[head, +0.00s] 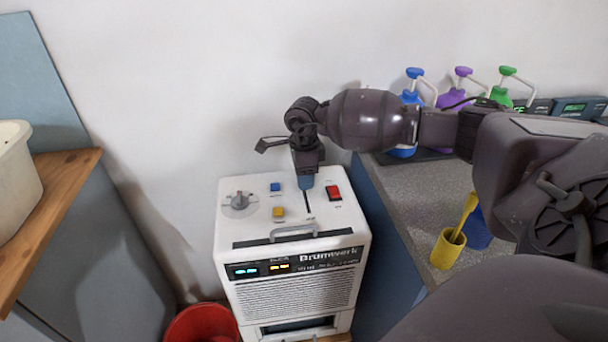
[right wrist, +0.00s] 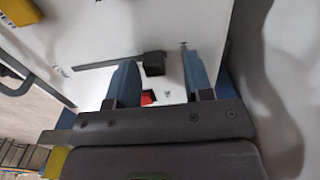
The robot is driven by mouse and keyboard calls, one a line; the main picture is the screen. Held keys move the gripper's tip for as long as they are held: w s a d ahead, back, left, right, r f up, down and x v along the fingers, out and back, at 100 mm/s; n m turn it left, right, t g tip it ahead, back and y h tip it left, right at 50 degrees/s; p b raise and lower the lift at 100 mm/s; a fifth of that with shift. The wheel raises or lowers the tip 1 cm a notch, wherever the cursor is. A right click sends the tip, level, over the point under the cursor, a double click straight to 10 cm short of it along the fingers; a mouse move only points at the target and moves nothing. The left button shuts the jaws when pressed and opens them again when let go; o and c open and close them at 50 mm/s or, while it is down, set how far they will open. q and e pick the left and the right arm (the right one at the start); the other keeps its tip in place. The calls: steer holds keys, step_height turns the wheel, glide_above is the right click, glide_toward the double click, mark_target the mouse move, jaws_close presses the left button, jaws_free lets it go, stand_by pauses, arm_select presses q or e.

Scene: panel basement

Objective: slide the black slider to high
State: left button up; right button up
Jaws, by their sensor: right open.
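The white machine (head: 291,230) has a dark slot with a black slider in its top panel. In the right wrist view the black slider (right wrist: 153,64) sits at the right end of its slot (right wrist: 105,62), the end far from the front handle. My right gripper (head: 305,183) points down over the panel and hides the slider in the head view. In the right wrist view its two blue fingers (right wrist: 157,62) are apart, one on each side of the slider, with gaps visible. The slot-end labels are too small to read. My left gripper is not in view.
The panel also carries a red switch (head: 333,192), a blue button (head: 275,187), a yellow button (head: 278,212), a grey dial (head: 240,202) and a front handle (head: 293,232). A grey counter (head: 405,185) with spray bottles and a yellow cup (head: 447,250) stands right. A red bucket (head: 202,323) is at lower left.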

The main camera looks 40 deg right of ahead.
step_height(320, 180, up, 6)
steer(key=shift+f+p, duration=0.1)
steer(key=shift+p, duration=0.3)
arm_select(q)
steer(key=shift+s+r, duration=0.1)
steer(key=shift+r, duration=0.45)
arm_select(e)
step_height(320, 180, up, 5)
steer(key=shift+f, duration=0.1)
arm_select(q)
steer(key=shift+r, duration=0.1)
